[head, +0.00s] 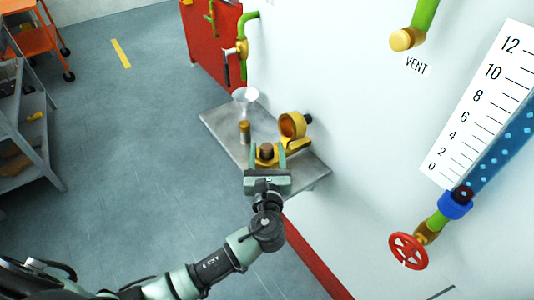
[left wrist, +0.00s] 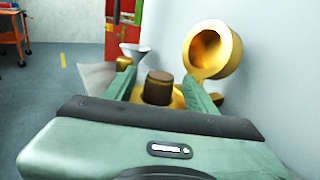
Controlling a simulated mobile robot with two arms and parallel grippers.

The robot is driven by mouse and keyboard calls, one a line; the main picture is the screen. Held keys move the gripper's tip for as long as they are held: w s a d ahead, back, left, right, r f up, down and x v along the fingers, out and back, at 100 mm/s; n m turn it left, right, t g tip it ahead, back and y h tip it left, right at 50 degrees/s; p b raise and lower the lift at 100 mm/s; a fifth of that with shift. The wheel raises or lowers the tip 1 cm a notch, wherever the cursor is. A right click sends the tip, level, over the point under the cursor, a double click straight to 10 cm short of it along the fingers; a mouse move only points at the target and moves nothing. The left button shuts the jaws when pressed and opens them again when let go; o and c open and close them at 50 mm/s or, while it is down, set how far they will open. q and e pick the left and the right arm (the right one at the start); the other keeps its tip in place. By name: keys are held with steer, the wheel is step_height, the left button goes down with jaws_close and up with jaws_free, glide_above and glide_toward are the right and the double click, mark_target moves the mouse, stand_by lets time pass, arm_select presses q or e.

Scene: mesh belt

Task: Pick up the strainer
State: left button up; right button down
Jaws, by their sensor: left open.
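My left gripper (head: 267,160) is open over the grey wall shelf (head: 225,122). A brass piece with a dark brown round top (head: 267,149) stands between its fingers, and it also shows between the fingers in the left wrist view (left wrist: 159,88). Grip contact is not visible. A small brass cylinder (head: 244,133) stands upright farther back on the shelf. A brass cup-shaped housing (head: 292,125) is fixed near the wall to the right, large in the left wrist view (left wrist: 212,50). I cannot tell for sure which brass piece is the strainer. My right gripper is not in view.
A clear funnel (head: 245,96) is at the shelf's far end. The white wall with the vent pipe (head: 405,38), gauge and red handwheel (head: 408,250) borders the right. A rack (head: 30,120) stands at the left, with open floor between.

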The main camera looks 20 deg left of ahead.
arm_select(q)
steer(key=shift+w+a, duration=0.2)
steer(key=shift+w, duration=0.3)
jaws_close()
